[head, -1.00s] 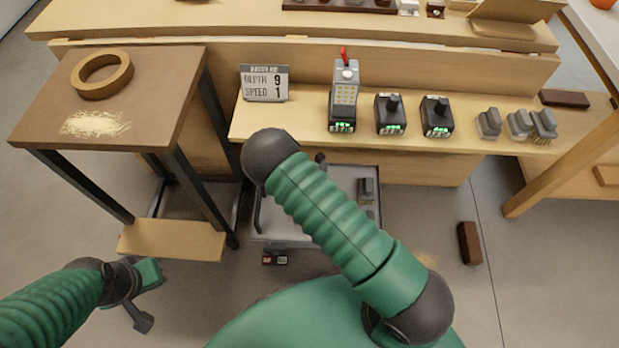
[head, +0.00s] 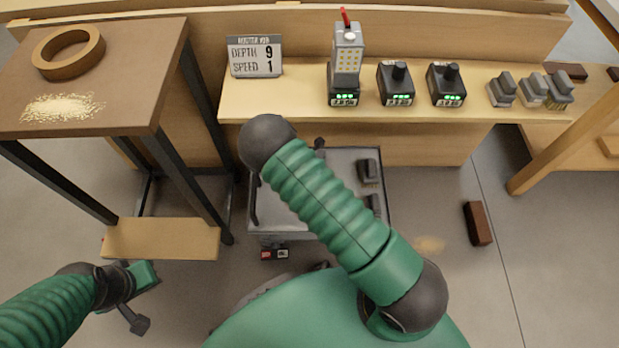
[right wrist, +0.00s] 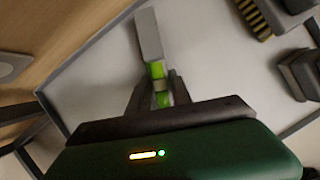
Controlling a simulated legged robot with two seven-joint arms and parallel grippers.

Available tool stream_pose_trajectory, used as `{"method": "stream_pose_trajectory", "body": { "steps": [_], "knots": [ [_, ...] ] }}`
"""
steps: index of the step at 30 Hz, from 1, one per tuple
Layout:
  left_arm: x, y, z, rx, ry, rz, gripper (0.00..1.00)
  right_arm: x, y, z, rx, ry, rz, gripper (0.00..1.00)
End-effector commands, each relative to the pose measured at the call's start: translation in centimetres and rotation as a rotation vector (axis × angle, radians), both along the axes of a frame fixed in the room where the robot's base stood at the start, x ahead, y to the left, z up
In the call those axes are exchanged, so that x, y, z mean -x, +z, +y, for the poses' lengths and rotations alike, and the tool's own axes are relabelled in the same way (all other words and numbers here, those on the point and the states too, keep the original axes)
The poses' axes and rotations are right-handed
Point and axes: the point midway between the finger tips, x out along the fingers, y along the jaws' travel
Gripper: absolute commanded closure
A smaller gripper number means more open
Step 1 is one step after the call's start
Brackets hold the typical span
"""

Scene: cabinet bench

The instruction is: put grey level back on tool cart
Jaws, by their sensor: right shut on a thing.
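The grey level (right wrist: 148,36), a grey bar with bright green vials, is held between the fingers of my right gripper (right wrist: 159,90) in the right wrist view. It is over the pale tray of the tool cart; I cannot tell if it touches the surface. In the head view the tool cart (head: 290,222) stands on the floor below the bench, partly covered by my right arm, which hides the right gripper and the level. My left gripper (head: 133,301) hangs low at the left, away from the cart; its jaw opening is unclear.
Grey-and-black tools (head: 369,171) lie on the cart's right side. A side table (head: 110,95) with a tape ring (head: 68,52) stands left. The bench shelf (head: 290,100) behind holds chargers (head: 396,84) and a sign (head: 255,57). A brown block (head: 478,223) lies on the floor at right.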

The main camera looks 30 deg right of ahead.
Motion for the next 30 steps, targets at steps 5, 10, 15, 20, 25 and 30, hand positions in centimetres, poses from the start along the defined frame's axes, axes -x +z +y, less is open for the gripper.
{"method": "stream_pose_trajectory", "body": {
  "steps": [5,10,15,20,25,30],
  "knots": [
    [0.0,0.1,0.0,0.0,0.0,-0.001,1.0,0.0,-0.1,0.1,-0.003,0.001,0.001,1.0],
    [0.0,0.1,0.0,0.0,0.0,-0.001,1.0,0.0,-0.1,0.1,-0.002,0.002,0.001,0.59],
    [0.0,0.1,0.0,0.0,0.0,-0.001,1.0,0.0,-0.1,0.2,-0.002,0.002,0.001,0.53],
    [0.0,0.1,0.0,0.0,0.0,-0.001,1.0,0.0,0.0,0.2,-0.002,0.002,0.001,0.53],
    [0.0,1.5,0.0,0.0,0.0,0.0,1.0,0.3,2.3,0.8,-0.002,0.004,-0.001,0.53],
    [0.0,4.0,0.0,0.0,0.0,-0.001,1.0,1.3,6.7,2.1,-0.001,0.003,0.0,0.53]
  ]
}}
